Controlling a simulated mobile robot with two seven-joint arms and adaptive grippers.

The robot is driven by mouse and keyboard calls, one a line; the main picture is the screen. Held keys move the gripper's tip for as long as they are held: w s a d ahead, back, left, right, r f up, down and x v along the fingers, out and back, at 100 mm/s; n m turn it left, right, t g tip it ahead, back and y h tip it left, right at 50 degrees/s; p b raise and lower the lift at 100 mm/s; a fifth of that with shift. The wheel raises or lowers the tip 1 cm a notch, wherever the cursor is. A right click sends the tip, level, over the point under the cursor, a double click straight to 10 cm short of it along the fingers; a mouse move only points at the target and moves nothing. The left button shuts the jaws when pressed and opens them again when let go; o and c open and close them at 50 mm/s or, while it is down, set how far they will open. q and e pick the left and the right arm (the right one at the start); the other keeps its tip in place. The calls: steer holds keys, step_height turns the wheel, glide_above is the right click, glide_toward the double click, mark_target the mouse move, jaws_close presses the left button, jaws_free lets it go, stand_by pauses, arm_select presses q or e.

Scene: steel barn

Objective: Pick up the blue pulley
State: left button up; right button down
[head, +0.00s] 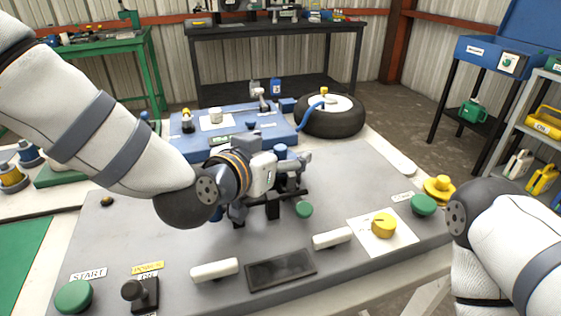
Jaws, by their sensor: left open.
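My left gripper (272,200) is above the grey panel (345,180), near its middle, pointing down and open. Its fingers are dark and partly hidden by the wrist, and I see nothing held between them. No blue pulley can be made out with certainty. A small round blue piece (280,149) shows just beyond the gripper. A blue spool-like part (28,152) stands at the far left, well away from the gripper. A bit of blue also shows beside my left wrist, mostly hidden. My right arm enters at lower right, its gripper out of view.
Green buttons (73,297), a yellow knob (383,225), white handles (332,238) and a black lever (140,292) rise from the panel. A blue board (200,142) and a tyre (332,122) lie behind. The panel's right rear is clear.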

arm_select(q)
steer(key=shift+w+d+f, duration=0.2)
steer(key=shift+w+d, duration=0.1)
steer(key=shift+w, duration=0.25)
steer(key=shift+r, duration=0.1)
steer(key=shift+c, duration=1.1)
steer(key=c, duration=1.5)
steer(key=shift+s, duration=0.1)
